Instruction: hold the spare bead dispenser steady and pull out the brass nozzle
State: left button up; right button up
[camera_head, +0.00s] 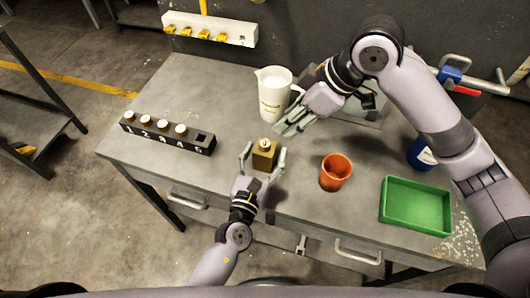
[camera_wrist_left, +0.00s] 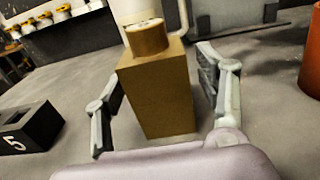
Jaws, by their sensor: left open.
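The spare bead dispenser, a brown upright box (camera_head: 264,160), stands on the grey table near its front edge. It fills the middle of the left wrist view (camera_wrist_left: 158,95). The brass nozzle, a short round brass-coloured piece with a pale top (camera_head: 265,143), sits on top of the box; it also shows in the left wrist view (camera_wrist_left: 148,38). My left gripper (camera_head: 263,154) is open, one finger on each side of the box, with visible gaps in the left wrist view. My right gripper (camera_head: 290,126) is above and behind the box, apart from the nozzle; its finger opening is unclear.
A white jug (camera_head: 272,95) stands behind the box. A black numbered rack (camera_head: 165,138) with several white-topped pieces is at left. An orange cup (camera_head: 336,173) and a green tray (camera_head: 415,206) are at right. Table between rack and box is clear.

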pick_arm(q)
jog(key=shift+c, duration=0.4)
grip_shut()
pick_arm(e)
jog(key=shift+o, duration=1.4)
jog(key=shift+a, duration=0.3)
jog(key=g+h, duration=0.2)
jog(key=h, duration=0.4)
send_near(265, 143)
jog(key=shift+d+f, duration=0.15)
jog(key=shift+f, duration=4.4)
